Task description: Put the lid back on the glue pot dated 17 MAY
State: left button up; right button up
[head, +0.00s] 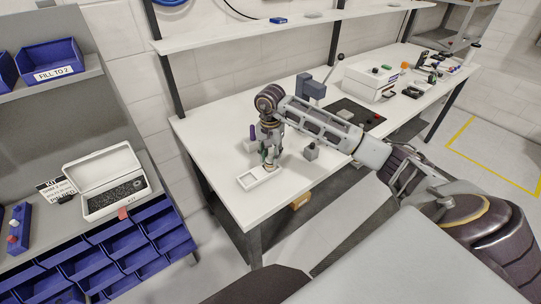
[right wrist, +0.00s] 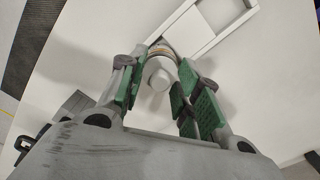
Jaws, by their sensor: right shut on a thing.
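My right gripper (head: 270,160) points down over the near left part of the workbench, beside a white frame-like tray. In the right wrist view its green-padded fingers (right wrist: 163,82) are shut around a pale grey knob (right wrist: 158,76). The knob appears to belong to a round lid with a tan rim, partly hidden by the fingers. I cannot tell whether a pot stands under it. No date of 17 MAY can be read in either view. My left gripper is not in view.
The white tray (head: 246,181) lies near the bench's front edge. A purple-topped item (head: 252,134) stands behind the gripper, and a small grey block (head: 311,152) to its right. A white box (head: 368,84) and a dark mat (head: 345,113) lie farther right. Blue bins fill the left rack.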

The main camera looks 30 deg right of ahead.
dwell(0.4)
dwell(0.3)
jog(key=o, duration=0.8)
jog(key=shift+c, duration=0.2)
jog(key=shift+o, duration=0.4)
jog(key=o, duration=0.4)
jog(key=shift+r, duration=0.2)
jog(key=shift+r+p, duration=1.45)
jog(key=shift+r, duration=1.85)
jog(key=shift+c, duration=0.2)
